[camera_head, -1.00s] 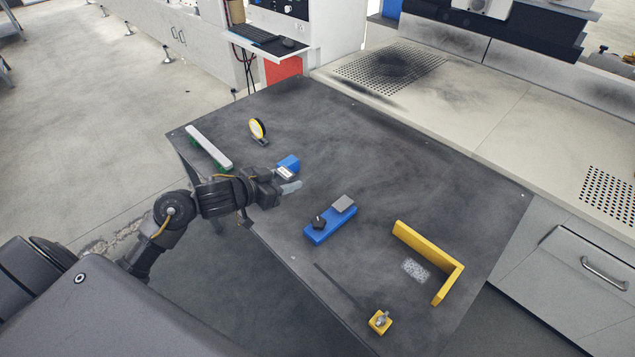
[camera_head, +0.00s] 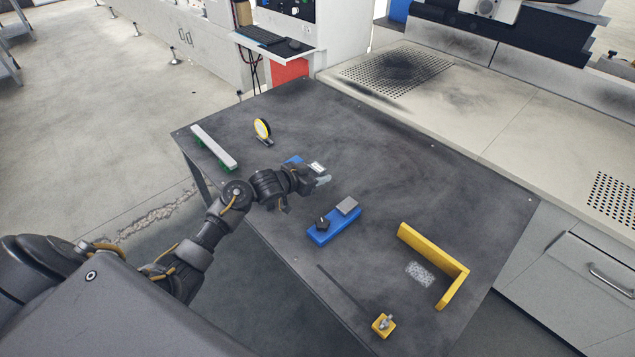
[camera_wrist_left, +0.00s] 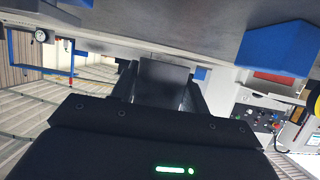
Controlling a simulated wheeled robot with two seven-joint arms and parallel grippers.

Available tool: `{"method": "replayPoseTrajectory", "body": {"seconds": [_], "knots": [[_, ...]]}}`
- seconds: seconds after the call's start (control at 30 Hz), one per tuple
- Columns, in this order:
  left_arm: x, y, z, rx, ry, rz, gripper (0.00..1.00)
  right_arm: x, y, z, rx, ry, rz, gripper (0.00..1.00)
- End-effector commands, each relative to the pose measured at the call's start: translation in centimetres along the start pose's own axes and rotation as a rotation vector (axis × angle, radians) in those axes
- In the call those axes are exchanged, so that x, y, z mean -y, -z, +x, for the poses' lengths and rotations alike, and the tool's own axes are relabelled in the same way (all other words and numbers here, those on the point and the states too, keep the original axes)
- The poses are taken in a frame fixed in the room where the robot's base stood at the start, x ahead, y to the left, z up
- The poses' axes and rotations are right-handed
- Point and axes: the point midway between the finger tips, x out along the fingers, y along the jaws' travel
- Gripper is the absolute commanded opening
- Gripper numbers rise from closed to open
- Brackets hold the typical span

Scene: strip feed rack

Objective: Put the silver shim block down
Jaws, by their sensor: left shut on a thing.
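My left gripper (camera_head: 318,181) is shut on a light grey block, the silver shim block (camera_head: 324,181), over the near-left part of the dark table (camera_head: 400,155). In the left wrist view the block (camera_wrist_left: 163,78) sits between the two dark fingers and looks darker. The gripper hides part of it. Whether it touches the table I cannot tell. To its lower right, apart from it, lies a blue fixture (camera_head: 322,236) with a black knob (camera_head: 322,224) and a flat grey plate (camera_head: 347,205) on top. My right gripper is not in view.
A blue block (camera_head: 293,160) is partly hidden behind my gripper. A yellow dial (camera_head: 262,128) and a pale strip on green supports (camera_head: 214,148) stand at the far left.

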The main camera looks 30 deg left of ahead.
Motion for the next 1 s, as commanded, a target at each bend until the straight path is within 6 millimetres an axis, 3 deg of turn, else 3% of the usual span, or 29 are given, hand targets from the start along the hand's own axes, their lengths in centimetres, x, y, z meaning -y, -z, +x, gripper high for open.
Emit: {"method": "replayPoseTrajectory", "body": {"seconds": [0.27, 0.5, 1.0], "knots": [[0.2, -0.3, 1.1, -0.005, 0.001, 0.000, 0.00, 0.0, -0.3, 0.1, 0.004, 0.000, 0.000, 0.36], [0.2, -2.9, 2.0, -0.005, 0.002, 0.000, 0.00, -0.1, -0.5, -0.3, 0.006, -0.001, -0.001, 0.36], [0.2, -3.7, 2.3, -0.004, 0.002, 0.002, 0.00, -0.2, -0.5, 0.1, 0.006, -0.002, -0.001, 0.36]]}}
